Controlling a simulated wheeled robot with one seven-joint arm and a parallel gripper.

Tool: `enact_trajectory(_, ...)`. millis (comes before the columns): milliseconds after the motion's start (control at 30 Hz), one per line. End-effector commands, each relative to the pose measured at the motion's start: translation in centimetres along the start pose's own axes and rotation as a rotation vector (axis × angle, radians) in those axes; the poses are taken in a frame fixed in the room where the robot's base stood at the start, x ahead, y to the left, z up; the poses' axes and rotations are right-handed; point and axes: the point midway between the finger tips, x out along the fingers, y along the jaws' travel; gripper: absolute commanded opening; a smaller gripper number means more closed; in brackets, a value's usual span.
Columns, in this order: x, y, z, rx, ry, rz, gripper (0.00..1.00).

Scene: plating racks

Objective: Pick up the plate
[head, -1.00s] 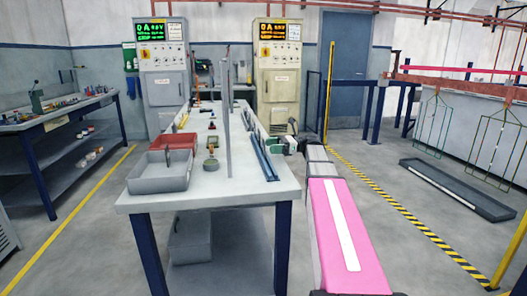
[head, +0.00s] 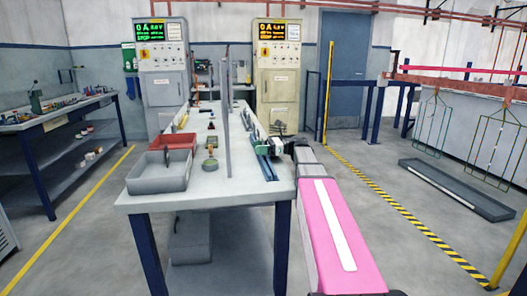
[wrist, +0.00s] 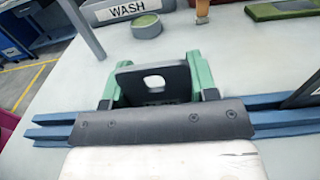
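My gripper (head: 272,148) is at the blue slotted rack (head: 264,166) along the table's right side. In the wrist view its two green fingers (wrist: 153,78) stand wide apart. A dark piece with an oblong pale hole (wrist: 128,82) shows between them; I cannot tell for sure whether it is the plate or part of my gripper. The blue rails (wrist: 55,130) run across below the fingers, partly hidden behind the gripper's dark bar. A dark edge (wrist: 305,92) stands over the rails at the right. I cannot make out a plate clearly in the head view.
A grey bin (head: 160,178) and a red bin (head: 178,140) stand at the table's left. A tall thin upright (head: 227,110) rises mid-table. A round green-topped pot (wrist: 147,25) stands near the WASH label (wrist: 127,8). The table's near right corner is clear.

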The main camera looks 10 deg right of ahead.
Motion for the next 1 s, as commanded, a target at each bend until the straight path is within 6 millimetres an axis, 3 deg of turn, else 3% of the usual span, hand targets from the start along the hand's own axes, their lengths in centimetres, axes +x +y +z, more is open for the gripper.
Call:
enact_trajectory(367,0.0,0.0,0.4,0.000,-0.001,0.000,0.11)
enact_trajectory(567,0.0,0.0,2.1,-0.002,-0.001,0.000,0.11)
enact_trajectory(700,0.0,0.0,4.4,-0.002,-0.001,0.000,0.11)
enact_trajectory(1000,6.3,2.9,8.1,-0.001,-0.001,0.002,0.11)
